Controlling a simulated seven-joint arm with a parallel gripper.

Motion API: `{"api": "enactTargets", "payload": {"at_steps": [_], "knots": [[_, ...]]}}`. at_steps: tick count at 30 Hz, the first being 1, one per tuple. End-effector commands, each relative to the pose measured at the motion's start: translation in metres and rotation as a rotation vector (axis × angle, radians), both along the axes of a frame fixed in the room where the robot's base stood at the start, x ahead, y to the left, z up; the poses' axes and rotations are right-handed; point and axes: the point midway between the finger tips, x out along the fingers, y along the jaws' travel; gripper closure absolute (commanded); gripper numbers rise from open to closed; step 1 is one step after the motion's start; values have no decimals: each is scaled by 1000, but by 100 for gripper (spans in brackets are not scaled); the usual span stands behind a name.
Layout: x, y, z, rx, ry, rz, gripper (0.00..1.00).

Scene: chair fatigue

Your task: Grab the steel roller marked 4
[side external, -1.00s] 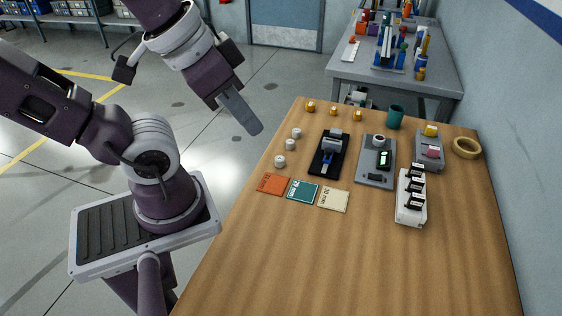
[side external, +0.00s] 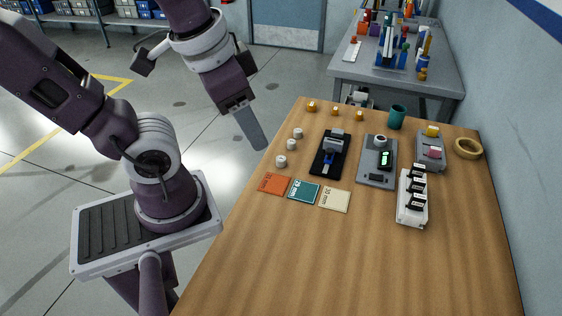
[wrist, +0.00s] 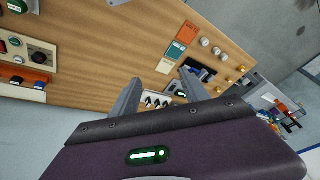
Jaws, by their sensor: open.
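Three small pale grey rollers (side external: 291,145) stand in a slanting row near the left edge of the wooden table. They also show in the wrist view (wrist: 217,50). Three yellowish rollers (side external: 335,111) stand in another row at the far edge. All are too small for me to read a number, so I cannot tell which is marked 4. My gripper (side external: 260,142) points down, a little left of the pale rollers in the side view, and appears above table height. In the wrist view its two fingers (wrist: 160,77) are apart with nothing between them.
Orange (side external: 274,183), teal (side external: 303,191) and cream (side external: 334,200) cards lie in front of the rollers. A black tray (side external: 318,171), a grey gauge plate (side external: 365,182), a white rack (side external: 411,217) and a teal cup (side external: 397,117) stand to the right. The table front is clear.

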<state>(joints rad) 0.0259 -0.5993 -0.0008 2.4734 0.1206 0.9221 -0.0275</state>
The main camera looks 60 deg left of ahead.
Motion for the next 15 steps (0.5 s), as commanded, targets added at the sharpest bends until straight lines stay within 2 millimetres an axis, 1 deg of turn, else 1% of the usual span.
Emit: {"api": "enactTargets", "payload": {"at_steps": [1,2,3,5,6,8,9,11,12,14,15], "knots": [[3,11,-14,70,105,-28,46],[6,21,-23,125,173,-51,46],[9,35,-34,204,263,-87,46],[15,56,-51,328,395,-151,46],[21,70,-61,412,478,-202,46],[32,90,-77,543,597,-289,46],[40,102,-88,630,669,-356,46],[56,119,-105,761,769,-468,46],[67,128,-119,845,827,-550,46],[85,140,-142,966,903,-685,46],[97,145,-160,1043,944,-780,46]]}}
